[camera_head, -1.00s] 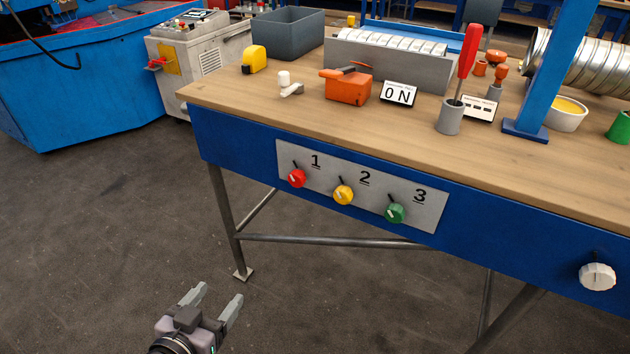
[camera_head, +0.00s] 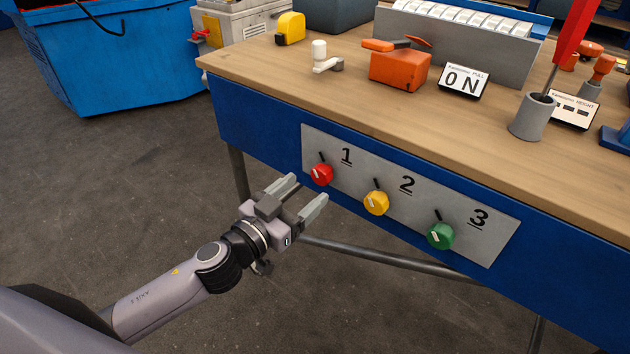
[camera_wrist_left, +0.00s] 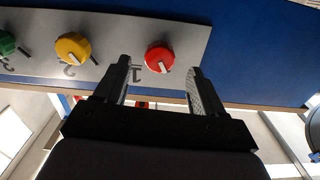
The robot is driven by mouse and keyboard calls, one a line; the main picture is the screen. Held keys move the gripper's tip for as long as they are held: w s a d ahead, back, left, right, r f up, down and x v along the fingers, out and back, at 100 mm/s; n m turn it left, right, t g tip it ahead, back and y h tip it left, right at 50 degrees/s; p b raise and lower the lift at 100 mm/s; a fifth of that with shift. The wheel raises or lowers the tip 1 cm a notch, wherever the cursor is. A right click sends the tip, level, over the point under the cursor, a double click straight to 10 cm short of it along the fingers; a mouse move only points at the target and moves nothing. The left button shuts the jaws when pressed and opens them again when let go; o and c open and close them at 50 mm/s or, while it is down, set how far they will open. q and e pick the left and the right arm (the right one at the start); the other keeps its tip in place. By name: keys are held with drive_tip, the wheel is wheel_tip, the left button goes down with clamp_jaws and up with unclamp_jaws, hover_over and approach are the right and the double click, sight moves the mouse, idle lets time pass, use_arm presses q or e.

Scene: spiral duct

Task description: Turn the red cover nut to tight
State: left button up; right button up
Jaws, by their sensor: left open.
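The red cover nut (camera_head: 322,174) is the leftmost of three knobs on a grey panel, under the number 1. It has a pale pointer mark and a small dark line above it. In the left wrist view the red nut (camera_wrist_left: 159,59) lies ahead, between the two fingers in the picture. My left gripper (camera_head: 304,195) is open and empty, with its fingers toward the panel, just below and left of the nut. It also shows in the left wrist view (camera_wrist_left: 158,80). No contact with the nut is visible. My right gripper is in neither view.
A yellow knob (camera_head: 376,203) and a green knob (camera_head: 440,235) sit right of the red nut on the grey panel (camera_head: 484,248). The wooden bench top (camera_head: 400,115) carries an orange box (camera_head: 400,70), a white lever (camera_head: 322,58) and a grey cup (camera_head: 532,116).

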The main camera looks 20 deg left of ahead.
sight(318, 180)
use_arm(q)
drive_tip(key=shift+x, duration=2)
drive_tip(key=shift+c, duration=0.3)
drive_tip(key=c, duration=1)
